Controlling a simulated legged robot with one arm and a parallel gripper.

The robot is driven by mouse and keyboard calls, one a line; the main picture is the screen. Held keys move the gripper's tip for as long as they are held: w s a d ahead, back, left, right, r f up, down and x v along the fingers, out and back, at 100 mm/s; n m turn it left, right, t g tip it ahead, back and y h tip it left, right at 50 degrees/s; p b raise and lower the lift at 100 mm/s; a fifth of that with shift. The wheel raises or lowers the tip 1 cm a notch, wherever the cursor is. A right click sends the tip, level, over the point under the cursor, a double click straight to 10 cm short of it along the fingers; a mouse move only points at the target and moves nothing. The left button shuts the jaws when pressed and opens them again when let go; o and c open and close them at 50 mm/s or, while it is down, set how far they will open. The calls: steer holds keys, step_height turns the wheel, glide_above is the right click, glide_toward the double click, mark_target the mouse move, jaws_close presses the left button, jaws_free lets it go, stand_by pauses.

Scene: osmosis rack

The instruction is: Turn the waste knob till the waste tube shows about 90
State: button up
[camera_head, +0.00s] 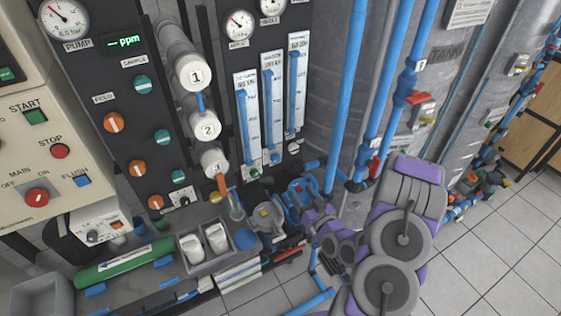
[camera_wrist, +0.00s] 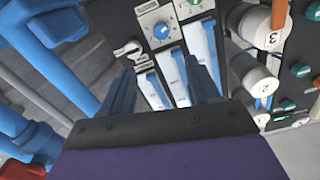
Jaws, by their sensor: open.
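Three tall white flow tubes with blue columns stand on the dark panel in the head view: a left one (camera_head: 247,112), a middle one (camera_head: 273,103) and a right one (camera_head: 297,82). Their small labels are too blurred to tell which is waste. In the tilted wrist view, a blue knob (camera_wrist: 161,31) on a white plate, a green knob (camera_wrist: 193,3) and a black-and-white fitting (camera_wrist: 130,48) sit at the tube ends. My gripper (camera_wrist: 165,76) is open and empty, its dark fingers in front of the tubes, apart from the knobs. Its fingertips are hard to make out in the head view.
White cylinders numbered 1 (camera_head: 195,75), 2 (camera_head: 207,129) and 3 (camera_head: 214,162) stand left of the tubes. Blue pipes (camera_head: 346,95) run upright on the right. Valves (camera_head: 268,214) and a grey bin (camera_head: 205,250) crowd the base. Tiled floor (camera_head: 500,240) is open at right.

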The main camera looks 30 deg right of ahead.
mark_target(277, 160)
steer(key=w+b, duration=0.3)
steer(key=w, duration=0.2)
steer(key=w+b, duration=0.3)
steer(key=w, duration=0.3)
steer(key=w+b, duration=0.3)
steer(key=w, duration=0.3)
steer(key=shift+w+a+b, duration=0.2)
steer(key=shift+a+b, duration=0.1)
steer(key=shift+b, duration=0.1)
steer(key=shift+c, duration=0.3)
steer(key=c, duration=1)
steer(key=shift+p, duration=0.35)
